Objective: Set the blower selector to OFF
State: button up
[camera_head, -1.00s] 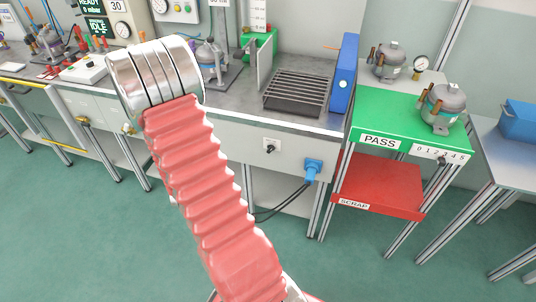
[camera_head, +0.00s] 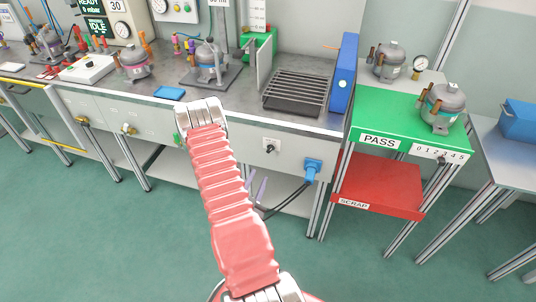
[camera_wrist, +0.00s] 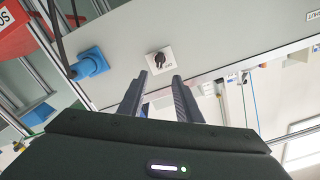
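The blower selector (camera_head: 270,146) is a small black knob on a white plate, set in the grey front panel of the bench below the slotted grate. In the wrist view the selector (camera_wrist: 159,61) lies just beyond my fingertips, about between them. The markings on its plate are too small to read, so its setting cannot be told. My gripper (camera_head: 257,182) shows below the selector in the head view, partly behind my red arm. In the wrist view my gripper (camera_wrist: 160,76) is open, with nothing between its two dark fingers, apart from the knob.
A blue plug socket (camera_head: 313,169) with a black cable sits right of the selector; the wrist view shows the plug (camera_wrist: 88,63) at left. The slotted grate (camera_head: 295,90) and blue panel (camera_head: 344,75) stand above. A green PASS table (camera_head: 400,120) and red SCRAP shelf (camera_head: 380,183) are right.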

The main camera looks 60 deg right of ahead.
aim_at(269, 151)
dwell(0.3)
jog(key=d, duration=0.4)
jog(key=w+d, duration=0.1)
jog(key=d, duration=0.4)
jog(key=w+d, duration=0.1)
jog(key=d, duration=0.3)
jog(key=shift+w+d, duration=0.1)
jog(key=shift+d, duration=0.25)
jog(key=shift+c, duration=0.7)
grip_shut()
jog(key=shift+d, duration=0.1)
